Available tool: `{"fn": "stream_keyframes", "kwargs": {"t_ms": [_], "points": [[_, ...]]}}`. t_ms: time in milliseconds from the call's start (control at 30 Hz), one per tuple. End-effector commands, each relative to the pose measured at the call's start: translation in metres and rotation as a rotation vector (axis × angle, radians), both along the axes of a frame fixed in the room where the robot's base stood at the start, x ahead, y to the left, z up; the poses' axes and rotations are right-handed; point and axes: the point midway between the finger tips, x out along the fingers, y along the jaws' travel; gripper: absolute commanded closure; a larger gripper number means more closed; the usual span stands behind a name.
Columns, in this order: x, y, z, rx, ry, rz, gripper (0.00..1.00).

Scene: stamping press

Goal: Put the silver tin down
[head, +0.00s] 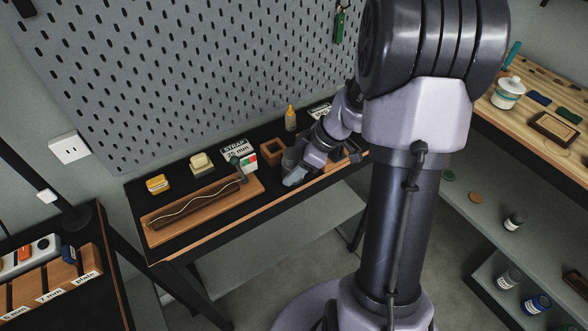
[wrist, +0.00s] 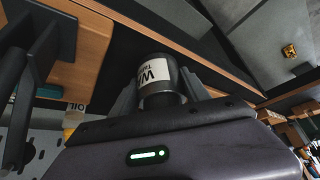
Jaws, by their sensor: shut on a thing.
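The silver tin (wrist: 158,72) shows in the wrist view, with a white label whose print is partly cut off. My gripper (wrist: 161,88) is shut on it, with one finger on each side. In the head view my gripper (head: 294,172) is over the right part of the black bench (head: 220,218), close to its front edge. There I cannot make out the tin apart from the gripper. I cannot tell whether the tin touches the bench.
A wooden board with a dark strip (head: 200,207) lies left of my gripper. A small open wooden box (head: 272,152) and a yellow bottle (head: 291,119) stand behind it. A pegboard (head: 190,80) rises behind.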

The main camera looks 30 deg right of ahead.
Motion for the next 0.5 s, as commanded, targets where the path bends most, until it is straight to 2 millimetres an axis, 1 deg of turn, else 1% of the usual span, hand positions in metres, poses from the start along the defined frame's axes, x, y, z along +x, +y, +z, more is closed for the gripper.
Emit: {"fn": "stream_keyframes", "kwargs": {"t_ms": [167, 333, 367, 433, 467, 500], "points": [[0.0001, -0.0002, 0.0019, -0.002, -0.002, 0.000, 0.90], [0.0000, -0.0002, -0.0022, 0.000, -0.002, 0.000, 0.90], [-0.0001, -0.0001, -0.0011, 0.000, -0.002, 0.000, 0.40], [-0.0001, -0.0001, -0.0005, 0.000, -0.002, 0.000, 0.26], [-0.0001, -0.0001, -0.0005, 0.000, -0.002, 0.000, 0.24], [-0.0002, -0.0001, -0.0004, 0.000, -0.002, 0.000, 0.24]]}}
